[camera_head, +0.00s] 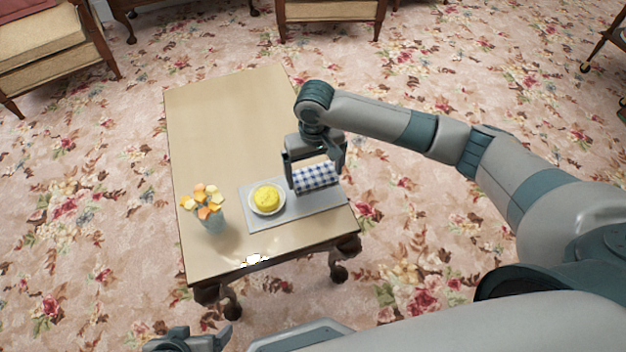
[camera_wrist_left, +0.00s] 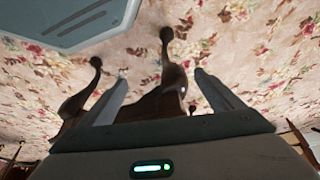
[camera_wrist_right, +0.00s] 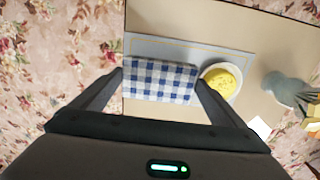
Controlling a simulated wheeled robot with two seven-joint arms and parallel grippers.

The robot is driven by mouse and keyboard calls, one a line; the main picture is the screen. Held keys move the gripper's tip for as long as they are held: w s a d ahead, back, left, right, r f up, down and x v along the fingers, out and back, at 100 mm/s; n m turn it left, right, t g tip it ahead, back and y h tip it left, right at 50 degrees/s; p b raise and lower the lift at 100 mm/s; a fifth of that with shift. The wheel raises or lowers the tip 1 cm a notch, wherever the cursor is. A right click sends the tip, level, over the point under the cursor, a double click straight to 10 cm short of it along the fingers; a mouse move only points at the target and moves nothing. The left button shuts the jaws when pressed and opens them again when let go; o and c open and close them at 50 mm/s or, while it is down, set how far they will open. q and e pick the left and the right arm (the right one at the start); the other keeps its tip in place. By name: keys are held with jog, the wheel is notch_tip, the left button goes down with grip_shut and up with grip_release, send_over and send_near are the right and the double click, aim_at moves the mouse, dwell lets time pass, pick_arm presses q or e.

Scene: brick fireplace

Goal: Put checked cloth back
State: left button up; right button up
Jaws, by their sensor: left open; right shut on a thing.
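The blue and white checked cloth (camera_head: 317,177) is a folded block at the right part of the grey mat (camera_head: 259,225) on the wooden table. It also shows in the right wrist view (camera_wrist_right: 160,80), between the two fingers. My right gripper (camera_head: 315,172) reaches down over the cloth and is shut on it, one finger at each end. I cannot tell whether the cloth touches the mat. My left gripper (camera_head: 190,341) is open and empty at the bottom edge of the head view, off the table's near side; its fingers also show in the left wrist view (camera_wrist_left: 160,95).
A white bowl with yellow food (camera_head: 267,198) stands on the mat left of the cloth. A blue vase with orange flowers (camera_head: 211,212) stands near the table's left edge. A small white item (camera_head: 254,260) lies at the near edge. The table's far half (camera_head: 225,110) is clear.

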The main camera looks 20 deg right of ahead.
aim_at(313, 173)
jog(key=shift+w+f, duration=0.3)
jog(key=shift+w, duration=0.3)
pick_arm(q)
jog(key=shift+s+d+f, duration=0.1)
jog(key=shift+s+d, duration=0.1)
jog(key=shift+s, duration=0.1)
pick_arm(e)
jog(key=shift+f, duration=0.1)
notch_tip(313, 173, down, 3)
jog(key=shift+f+b, duration=0.2)
jog(key=shift+b, duration=0.2)
jog(key=shift+f, duration=0.25)
pick_arm(q)
jog(key=shift+w+d+r+t, duration=0.25)
jog(key=shift+w+d+t, duration=0.25)
jog(key=shift+w+d, duration=0.2)
jog(key=shift+a, duration=0.15)
pick_arm(e)
jog(key=o, duration=0.6)
jog(key=shift+f, duration=0.1)
pick_arm(q)
jog(key=shift+s+a+f, duration=0.25)
jog(key=shift+f, duration=0.05)
pick_arm(e)
jog(key=shift+o, duration=0.6)
